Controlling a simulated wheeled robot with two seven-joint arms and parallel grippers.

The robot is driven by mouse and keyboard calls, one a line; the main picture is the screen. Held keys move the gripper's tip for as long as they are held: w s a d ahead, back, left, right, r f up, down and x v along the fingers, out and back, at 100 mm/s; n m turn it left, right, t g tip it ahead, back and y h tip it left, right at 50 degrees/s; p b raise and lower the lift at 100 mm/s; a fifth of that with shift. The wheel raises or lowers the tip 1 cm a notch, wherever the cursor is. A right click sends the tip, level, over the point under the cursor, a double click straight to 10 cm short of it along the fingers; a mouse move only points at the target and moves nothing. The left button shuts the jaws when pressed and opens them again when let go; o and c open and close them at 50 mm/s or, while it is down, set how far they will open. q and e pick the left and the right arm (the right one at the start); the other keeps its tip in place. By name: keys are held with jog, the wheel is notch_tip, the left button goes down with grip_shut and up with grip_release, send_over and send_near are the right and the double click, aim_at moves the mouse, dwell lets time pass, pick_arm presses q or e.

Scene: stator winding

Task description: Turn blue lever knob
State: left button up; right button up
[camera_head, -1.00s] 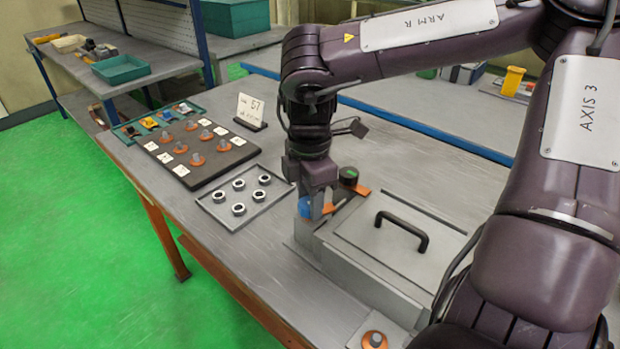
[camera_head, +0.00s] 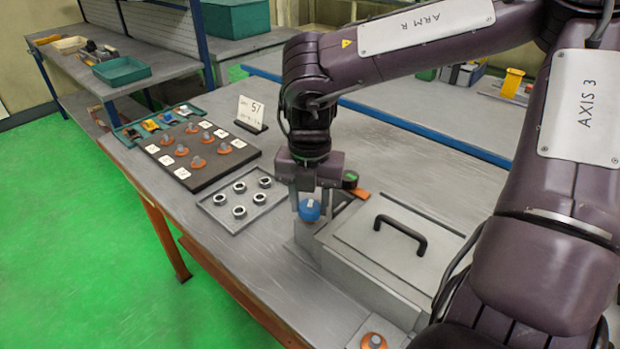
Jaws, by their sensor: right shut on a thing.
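The blue lever knob (camera_head: 309,210) sits at the left end of the grey box (camera_head: 390,245) with a black handle. My right gripper (camera_head: 310,206) points straight down over it, one finger on each side, shut on the knob. The lever under the knob is mostly hidden by the gripper and the knob. My left gripper is not in view.
A card marked 57 (camera_head: 250,112) stands behind. A green-topped black cylinder (camera_head: 350,180) is close behind the gripper. The table's rear is clear.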

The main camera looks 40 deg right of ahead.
aim_at(310, 206)
jog(key=n, duration=0.5)
jog(key=shift+s+f+n+p, duration=0.2)
jog(key=shift+f+n+p, duration=0.05)
jog(key=shift+n+p, duration=0.05)
jog(key=n, duration=0.5)
jog(key=shift+n, duration=0.3)
jog(key=o, duration=1)
jog(key=shift+w, duration=0.1)
jog(key=shift+c, duration=0.2)
jog(key=shift+r, duration=0.15)
notch_tip(310, 206, up, 8)
jog(key=shift+f, duration=0.2)
